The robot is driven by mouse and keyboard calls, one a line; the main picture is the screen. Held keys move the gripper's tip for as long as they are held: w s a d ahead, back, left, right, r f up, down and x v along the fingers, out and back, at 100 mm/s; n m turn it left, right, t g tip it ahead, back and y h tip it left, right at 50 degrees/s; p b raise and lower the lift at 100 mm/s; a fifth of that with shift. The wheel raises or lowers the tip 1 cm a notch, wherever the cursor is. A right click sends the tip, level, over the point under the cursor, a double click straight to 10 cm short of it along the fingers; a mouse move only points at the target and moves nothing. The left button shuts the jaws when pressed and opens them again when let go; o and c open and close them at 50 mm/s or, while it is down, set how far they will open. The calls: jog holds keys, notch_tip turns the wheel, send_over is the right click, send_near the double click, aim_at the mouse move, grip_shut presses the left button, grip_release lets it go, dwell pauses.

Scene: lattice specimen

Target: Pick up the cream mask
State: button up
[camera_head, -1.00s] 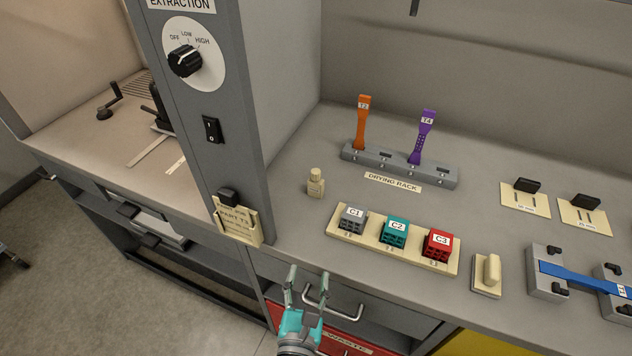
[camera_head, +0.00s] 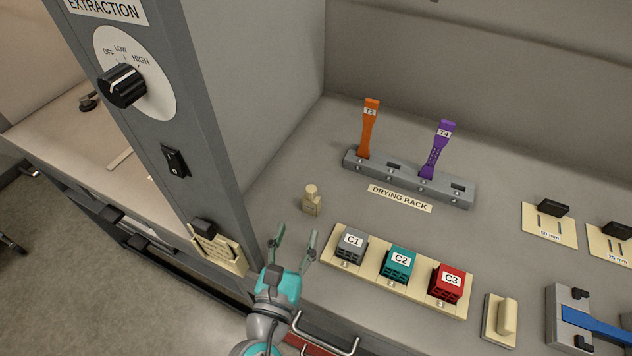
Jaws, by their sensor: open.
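Two flat cream plates with slots and black grips lie at the right of the bench and look like masks. One, marked 50 mm (camera_head: 532,234), is whole in view; the other, marked 25 mm (camera_head: 605,248), is cut by the right edge. The frame does not settle which is the task's cream mask. My gripper (camera_head: 296,238) is open and empty near the bench's front edge, left of the lattice cube tray and far left of both plates. Its fingers point up and away, towards the small cream bottle (camera_head: 311,203).
A cream tray (camera_head: 340,262) holds cubes C1, C2 and C3. Behind it stands the drying rack (camera_head: 405,178) with orange and purple pieces. A cream block (camera_head: 502,318) and a clamp fixture with a blue bar (camera_head: 590,322) are front right. The extraction post (camera_head: 165,110) stands close left.

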aim_at(309, 194)
jog(key=w, duration=0.3)
jog(key=w+d, duration=0.1)
jog(key=w, duration=0.3)
jog(key=w+d, duration=0.1)
jog(key=w, duration=0.3)
jog(key=shift+w+r, duration=0.2)
jog(key=shift+w, duration=0.05)
jog(key=shift+c, duration=0.3)
jog(key=c, duration=0.9)
jog(key=shift+a+r, duration=0.1)
